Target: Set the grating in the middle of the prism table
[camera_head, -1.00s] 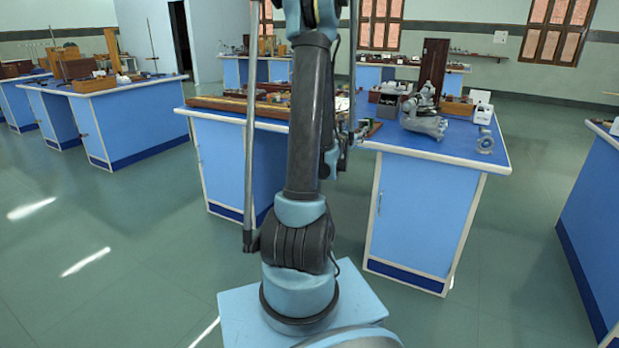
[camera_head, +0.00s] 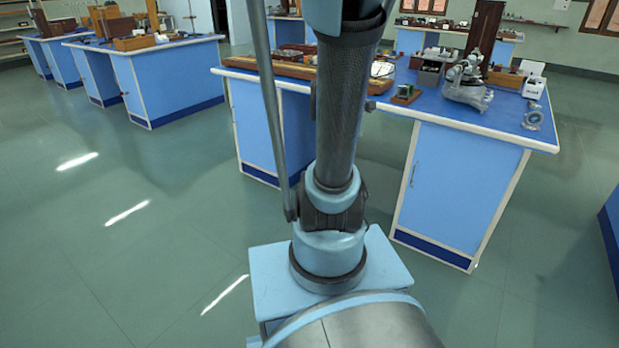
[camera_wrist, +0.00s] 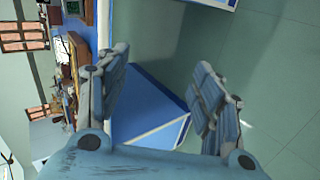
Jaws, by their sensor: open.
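A grey metal instrument that looks like the spectrometer (camera_head: 467,88) stands on the right part of the blue-topped bench (camera_head: 470,115). Its prism table is too small to tell apart. A small brown block with a greenish piece on it (camera_head: 405,94) lies left of the instrument; I cannot tell if this is the grating. My gripper (camera_wrist: 160,78) is open and empty in the wrist view, with the bench side and floor behind its fingers. It is outside the head view, where my arm rises in front of the bench.
A clear round piece (camera_head: 533,117) stands near the bench's right corner, and a white box (camera_head: 534,87) behind it. A long wooden board (camera_head: 290,68) lies on the bench's left part. Other benches (camera_head: 165,75) stand at the left. The floor (camera_head: 130,240) at the left is clear.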

